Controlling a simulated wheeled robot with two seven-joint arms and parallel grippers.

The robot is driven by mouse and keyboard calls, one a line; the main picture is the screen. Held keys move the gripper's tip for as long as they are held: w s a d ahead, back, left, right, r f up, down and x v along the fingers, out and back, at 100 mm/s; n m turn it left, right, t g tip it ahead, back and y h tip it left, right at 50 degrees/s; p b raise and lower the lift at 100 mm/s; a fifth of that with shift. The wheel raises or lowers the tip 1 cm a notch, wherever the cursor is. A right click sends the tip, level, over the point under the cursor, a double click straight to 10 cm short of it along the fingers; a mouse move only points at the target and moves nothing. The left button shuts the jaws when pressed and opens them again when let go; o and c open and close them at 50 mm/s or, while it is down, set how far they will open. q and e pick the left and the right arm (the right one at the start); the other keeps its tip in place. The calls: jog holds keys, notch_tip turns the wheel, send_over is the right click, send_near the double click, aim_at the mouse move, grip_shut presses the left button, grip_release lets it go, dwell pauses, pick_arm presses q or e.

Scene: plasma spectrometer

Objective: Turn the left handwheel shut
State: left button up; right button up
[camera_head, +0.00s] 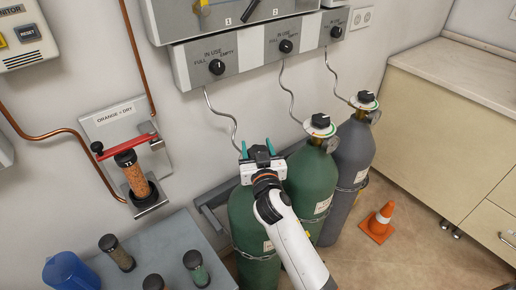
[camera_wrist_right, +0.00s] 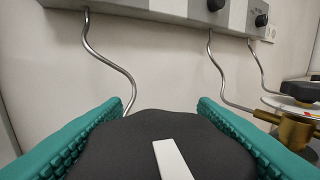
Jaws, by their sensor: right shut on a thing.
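The left handwheel (camera_wrist_right: 115,152) is a black lobed knob with a white mark (camera_wrist_right: 172,160). It fills the lower middle of the right wrist view, between two teal ridged finger pads. My right gripper (camera_head: 256,148) is at the top of the left green cylinder (camera_head: 258,238) and is shut on this handwheel. In the head view the gripper and wrist hide most of the wheel. My left gripper is not in view.
A second green cylinder (camera_head: 304,182) and a grey cylinder (camera_head: 352,155), each with a black-topped valve, stand close on the right. Bent metal pipes run up to the wall panel (camera_head: 250,46). An orange cone (camera_head: 379,222) is on the floor.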

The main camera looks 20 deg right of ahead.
jog(key=shift+d+f, duration=0.1)
jog(key=o, duration=0.8)
jog(key=shift+s, duration=0.1)
jog(key=shift+o, duration=0.9)
jog(key=shift+s+r, duration=0.1)
jog(key=shift+r, duration=0.1)
jog(key=shift+s+f, duration=0.1)
jog(key=shift+s, duration=0.05)
jog(key=s+a+b, duration=0.1)
jog(key=s+b, duration=0.1)
jog(key=s, duration=0.9)
jog(key=shift+s+a, duration=0.2)
jog(key=shift+s, duration=0.2)
